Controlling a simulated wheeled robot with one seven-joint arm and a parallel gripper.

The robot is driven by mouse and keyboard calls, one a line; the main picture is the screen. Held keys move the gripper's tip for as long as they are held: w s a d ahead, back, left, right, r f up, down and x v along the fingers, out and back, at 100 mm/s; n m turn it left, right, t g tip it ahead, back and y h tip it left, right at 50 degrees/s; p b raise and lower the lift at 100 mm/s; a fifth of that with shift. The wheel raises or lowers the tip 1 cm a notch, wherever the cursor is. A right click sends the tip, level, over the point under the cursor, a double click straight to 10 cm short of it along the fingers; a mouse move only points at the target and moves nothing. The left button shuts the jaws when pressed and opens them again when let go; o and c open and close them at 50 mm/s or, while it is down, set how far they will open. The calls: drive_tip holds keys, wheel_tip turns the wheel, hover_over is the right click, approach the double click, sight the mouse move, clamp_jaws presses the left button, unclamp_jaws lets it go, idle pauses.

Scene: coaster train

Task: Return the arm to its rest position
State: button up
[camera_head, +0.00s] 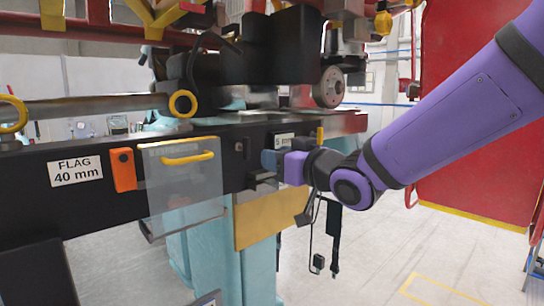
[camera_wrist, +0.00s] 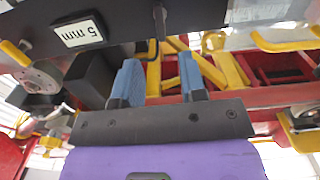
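My purple arm reaches in from the upper right in the head view, and my gripper (camera_head: 268,162) is close to the front of the black beam (camera_head: 110,195), just below the "5 mm" label (camera_head: 284,141). In the wrist view my gripper (camera_wrist: 158,80) shows two blue fingers set well apart with nothing held between them. A thin dark peg (camera_wrist: 160,22) shows beyond the gap between the fingers; I cannot tell how near it is. In the head view the far finger is partly hidden.
An orange block (camera_head: 123,170), a clear panel with a yellow handle (camera_head: 180,190) and a "FLAG 40 mm" label (camera_head: 75,171) are on the beam. A yellow plate (camera_head: 260,218) hangs below it. A red panel (camera_head: 475,150) stands behind my arm. The floor at lower right is mostly clear.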

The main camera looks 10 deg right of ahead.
drive_tip(key=s+d+f+m+g+h, duration=0.1)
drive_tip(key=s+d+m+h, duration=0.2)
drive_tip(key=d, duration=0.4)
drive_tip(key=s+d+f+m+g+h, duration=0.1)
drive_tip(key=s+d+h, duration=0.2)
drive_tip(key=d+h, duration=0.35)
drive_tip(key=s+d+f+m+g, duration=0.1)
drive_tip(key=s+d+g, duration=0.1)
drive_tip(key=s, duration=0.4)
drive_tip(key=s+d+f+m+g, duration=0.1)
drive_tip(key=s+d+f+g, duration=0.1)
drive_tip(key=s, duration=0.4)
drive_tip(key=s+d+f+m+g+h, duration=0.1)
drive_tip(key=s+d+g, duration=0.2)
drive_tip(key=s+d, duration=0.2)
drive_tip(key=shift+s+d+f, duration=0.25)
drive_tip(key=shift+s+f, duration=0.15)
drive_tip(key=shift+s, duration=0.05)
